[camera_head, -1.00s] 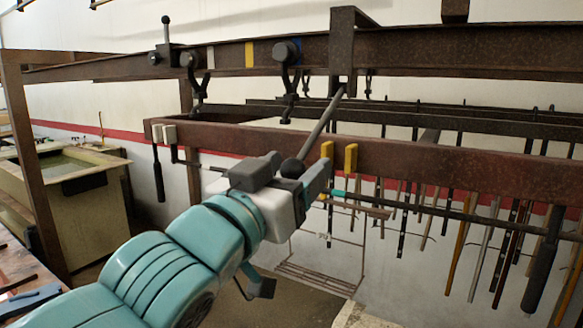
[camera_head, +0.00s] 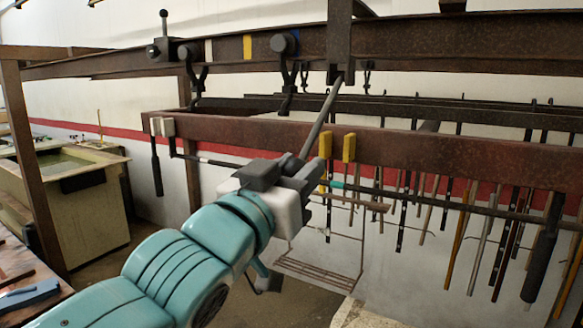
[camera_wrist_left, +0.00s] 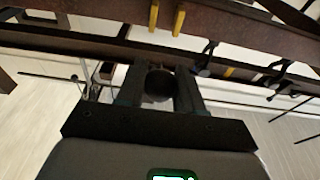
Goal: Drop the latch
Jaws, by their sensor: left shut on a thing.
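A grey latch rod (camera_head: 320,122) hangs at a slant from a dark bracket (camera_head: 340,50) on the overhead rail, its lower end at my left gripper (camera_head: 305,172). In the left wrist view, a dark round knob (camera_wrist_left: 158,85) sits between the two fingers of that gripper, which is shut on it. In the head view the gripper hides the knob. The gripper is in front of the lower rusty beam (camera_head: 445,165), just left of two yellow blocks (camera_head: 337,147). My right gripper is not in view.
The overhead rusty rail (camera_head: 430,45) carries dark hooks (camera_head: 287,75) and a small ball-topped lever (camera_head: 164,35). Several thin rods (camera_head: 460,235) hang at the right. A wire rack (camera_head: 320,272) hangs below the gripper. A tank (camera_head: 70,195) stands at the left.

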